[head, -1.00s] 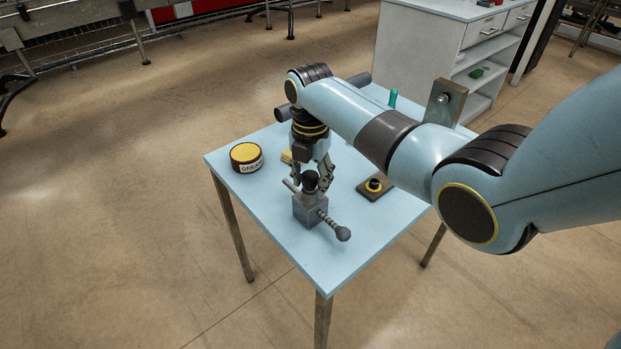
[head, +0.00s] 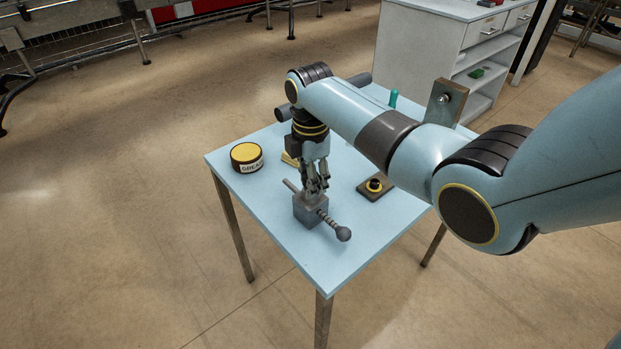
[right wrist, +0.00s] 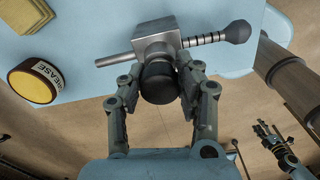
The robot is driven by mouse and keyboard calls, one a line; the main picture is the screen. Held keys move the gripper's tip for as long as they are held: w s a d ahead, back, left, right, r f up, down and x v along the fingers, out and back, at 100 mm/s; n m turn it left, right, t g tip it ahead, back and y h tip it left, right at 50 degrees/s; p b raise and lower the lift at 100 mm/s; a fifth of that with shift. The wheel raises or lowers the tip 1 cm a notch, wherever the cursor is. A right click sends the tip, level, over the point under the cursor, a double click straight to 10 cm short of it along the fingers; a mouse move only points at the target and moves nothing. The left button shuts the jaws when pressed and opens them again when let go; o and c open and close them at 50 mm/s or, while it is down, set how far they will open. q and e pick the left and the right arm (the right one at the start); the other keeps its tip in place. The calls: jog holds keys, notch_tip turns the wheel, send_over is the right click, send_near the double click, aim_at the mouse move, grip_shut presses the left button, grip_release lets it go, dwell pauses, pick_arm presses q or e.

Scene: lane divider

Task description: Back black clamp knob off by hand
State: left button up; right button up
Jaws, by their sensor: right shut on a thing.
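The grey clamp block (head: 309,211) sits on the light blue table, with a rod out of its left side and a threaded screw ending in a dark ball (head: 343,233) on the other side. It also shows at the top of the right wrist view (right wrist: 153,43). The black clamp knob (right wrist: 159,83) stands on the block, between the fingers of my right gripper (right wrist: 157,88). My right gripper comes down from above in the head view (head: 314,192) and is shut on the knob, whose top the fingers mostly hide there.
A yellow-topped grease tin (head: 246,157) stands at the table's left. A dark plate with a black and yellow button (head: 375,186) lies right of the clamp. A green object (head: 393,98) and an upright metal plate (head: 446,103) stand toward the back. The table's front corner is clear.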

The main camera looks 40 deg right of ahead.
jog(key=n, duration=0.3)
jog(key=o, duration=0.9)
jog(key=shift+r, duration=0.1)
